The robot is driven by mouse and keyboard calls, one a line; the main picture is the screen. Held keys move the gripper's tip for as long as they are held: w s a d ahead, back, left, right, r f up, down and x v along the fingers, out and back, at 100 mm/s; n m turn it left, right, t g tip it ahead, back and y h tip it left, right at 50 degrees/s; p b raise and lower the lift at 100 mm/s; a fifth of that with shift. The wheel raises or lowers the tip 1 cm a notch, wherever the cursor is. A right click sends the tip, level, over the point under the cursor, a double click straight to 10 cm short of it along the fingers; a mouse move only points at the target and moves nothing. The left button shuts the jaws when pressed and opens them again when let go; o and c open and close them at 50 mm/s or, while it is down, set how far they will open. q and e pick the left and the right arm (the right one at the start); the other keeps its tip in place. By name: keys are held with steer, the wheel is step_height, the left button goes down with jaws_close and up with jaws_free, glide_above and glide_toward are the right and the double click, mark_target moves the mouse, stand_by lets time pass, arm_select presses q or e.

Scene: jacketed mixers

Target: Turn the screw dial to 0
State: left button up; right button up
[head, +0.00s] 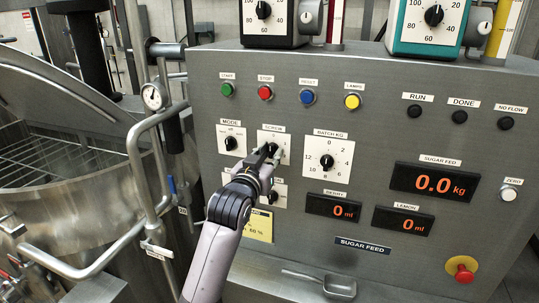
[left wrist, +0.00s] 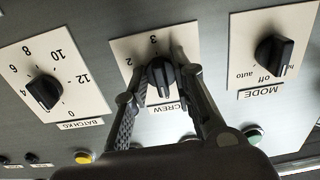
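The SCREW dial is a black knob on a white plate of the grey control panel; in the head view its plate (head: 283,135) is partly covered by my gripper. In the left wrist view, which is upside down, the knob (left wrist: 160,76) stands between the two fingers of my left gripper (left wrist: 159,60). The fingers are spread one on each side of the knob, very close to it; no firm grip shows. A 3 is readable above the knob, but the fingers hide other numbers, and the exact pointer setting is unclear. In the head view my left gripper (head: 268,153) reaches the dial from below.
The MODE knob (head: 231,143) is left of the dial and the BATCH KG knob (head: 327,162) right. Coloured buttons, including the red STOP (head: 265,92), run above. Pipe rails (head: 138,160) stand left.

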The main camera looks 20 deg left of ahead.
arm_select(q)
steer(key=shift+o, duration=0.4)
steer(key=s, duration=1.2)
steer(key=shift+a, duration=0.2)
